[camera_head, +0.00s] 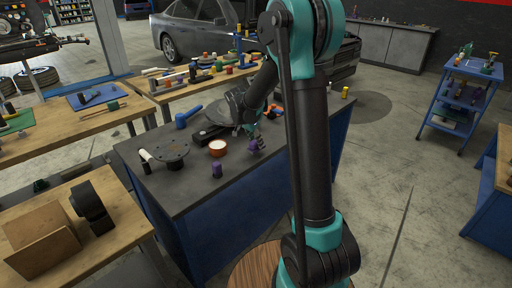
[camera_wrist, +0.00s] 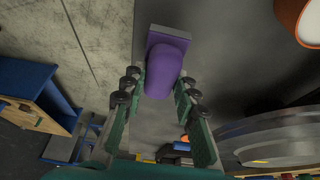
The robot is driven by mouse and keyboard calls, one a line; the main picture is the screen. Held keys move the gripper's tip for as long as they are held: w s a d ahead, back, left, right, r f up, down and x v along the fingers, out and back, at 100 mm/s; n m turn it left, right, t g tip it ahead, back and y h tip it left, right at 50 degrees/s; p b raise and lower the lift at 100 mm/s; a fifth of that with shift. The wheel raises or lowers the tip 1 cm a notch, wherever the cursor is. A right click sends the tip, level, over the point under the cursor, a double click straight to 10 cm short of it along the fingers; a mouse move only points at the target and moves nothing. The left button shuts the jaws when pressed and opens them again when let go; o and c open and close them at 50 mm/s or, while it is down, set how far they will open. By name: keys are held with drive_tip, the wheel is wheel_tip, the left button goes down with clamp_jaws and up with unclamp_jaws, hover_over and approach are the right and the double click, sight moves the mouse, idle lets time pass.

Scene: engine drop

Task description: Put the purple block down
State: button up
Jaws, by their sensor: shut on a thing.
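The purple block (camera_wrist: 168,62) shows in the wrist view as a rounded body with a flat, wider end. It sits between the fingertips of my gripper (camera_wrist: 157,88), which is shut on it. In the head view my gripper (camera_head: 252,137) is over the dark workbench (camera_head: 190,200), with the purple block (camera_head: 256,147) at its tip, right of the orange bowl. I cannot tell whether the block touches the bench top. A second, darker purple piece (camera_head: 216,171) stands on the bench, nearer and to the left.
The orange bowl (camera_head: 217,147) with white contents is close to my gripper. A round dark plate (camera_head: 166,153), a white-handled tool (camera_head: 146,163) and a blue tool (camera_head: 188,116) lie further left. The bench's near edge has bare room. A blue cart (camera_head: 460,100) stands far right.

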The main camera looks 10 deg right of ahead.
drive_tip(key=shift+f, duration=1.4)
drive_tip(key=o, duration=1.1)
drive_tip(key=shift+f, duration=0.1)
drive_tip(key=v, duration=1.2)
drive_tip(key=s+d+f+n+y, duration=0.1)
drive_tip(key=s+d+f+n, duration=0.1)
drive_tip(key=s, duration=0.7)
drive_tip(key=s+d+f+n+t+y, duration=0.1)
drive_tip(key=s+d+f+n, duration=0.2)
drive_tip(key=s, duration=0.6)
drive_tip(key=s+d+f+n+y, duration=0.1)
drive_tip(key=s+d+f+n, duration=0.1)
drive_tip(key=s+f+n, duration=0.3)
drive_tip(key=s, duration=0.4)
drive_tip(key=shift+s+d+f+n+t+y, duration=0.3)
drive_tip(key=shift+s+d+n, duration=0.05)
drive_tip(key=shift+s+n, duration=0.05)
